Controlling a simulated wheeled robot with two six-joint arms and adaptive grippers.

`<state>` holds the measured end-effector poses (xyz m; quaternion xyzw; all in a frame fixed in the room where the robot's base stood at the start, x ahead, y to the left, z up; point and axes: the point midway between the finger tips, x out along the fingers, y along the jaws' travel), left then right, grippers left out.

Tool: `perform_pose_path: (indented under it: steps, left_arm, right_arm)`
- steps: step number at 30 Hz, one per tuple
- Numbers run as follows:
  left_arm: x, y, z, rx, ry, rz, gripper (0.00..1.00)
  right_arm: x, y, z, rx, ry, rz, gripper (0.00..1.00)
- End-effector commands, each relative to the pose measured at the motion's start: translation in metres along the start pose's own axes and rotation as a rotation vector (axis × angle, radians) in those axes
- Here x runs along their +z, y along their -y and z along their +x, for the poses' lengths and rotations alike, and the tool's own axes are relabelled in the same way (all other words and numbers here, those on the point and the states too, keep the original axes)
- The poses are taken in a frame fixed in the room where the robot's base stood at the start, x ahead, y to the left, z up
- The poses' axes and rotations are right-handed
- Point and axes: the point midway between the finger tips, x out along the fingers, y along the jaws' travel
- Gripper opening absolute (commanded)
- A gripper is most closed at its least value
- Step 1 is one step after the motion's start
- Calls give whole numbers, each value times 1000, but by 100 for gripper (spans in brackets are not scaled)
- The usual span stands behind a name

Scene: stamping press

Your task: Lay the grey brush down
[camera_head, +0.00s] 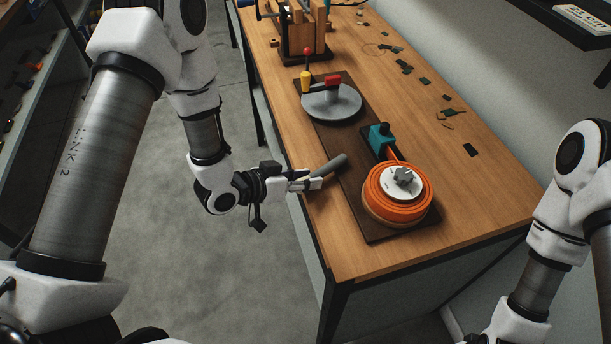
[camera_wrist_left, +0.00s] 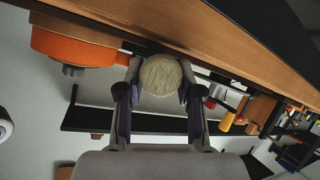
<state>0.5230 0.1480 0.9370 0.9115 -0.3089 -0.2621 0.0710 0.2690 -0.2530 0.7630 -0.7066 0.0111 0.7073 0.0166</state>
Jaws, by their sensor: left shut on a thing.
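The grey brush (camera_head: 332,165) is a short grey cylinder in my left gripper (camera_head: 312,184). It sticks out past the fingertips, tilted in the picture, by the left edge of the workbench. In the left wrist view the round, pale bristly end of the brush (camera_wrist_left: 160,75) shows between the two fingers of the left gripper (camera_wrist_left: 158,88), which is shut on it. I cannot tell whether the brush touches the bench. My right arm shows at the right edge, but its gripper is out of view.
On the wooden workbench (camera_head: 480,195) a dark board (camera_head: 347,190) carries an orange coil (camera_head: 410,205), a teal block (camera_head: 381,138) and a grey disc (camera_head: 340,103) with red and yellow handles. A wooden press (camera_head: 303,35) stands behind. Small dark pieces lie along the right side. The front right is bare.

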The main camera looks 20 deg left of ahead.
Motion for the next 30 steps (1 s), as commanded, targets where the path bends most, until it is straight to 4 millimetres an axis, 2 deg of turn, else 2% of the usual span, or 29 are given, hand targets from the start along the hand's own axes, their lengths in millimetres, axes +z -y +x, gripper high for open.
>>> perform_pose_path:
  steps: [8,9,11,19,23,26,30]
  left_arm:
    - [6,2,3,0,0,0,2]
    - [6,2,3,0,0,0,39]
    - [4,1,2,0,-1,0,61]
    - [4,1,2,0,0,0,61]
    - [-3,-1,-2,-1,-1,-1,61]
    - [0,2,-17,-5,-4,-5,61]
    - [0,2,-49,-6,-6,-9,61]
  right_arm:
    - [0,0,6,0,0,0,40]
    - [0,0,6,0,0,0,40]
    - [0,0,5,0,0,0,40]
    - [0,0,4,0,0,0,40]
    - [0,0,-2,0,0,0,40]
    - [0,0,5,0,0,0,40]
    - [0,0,8,0,0,0,40]
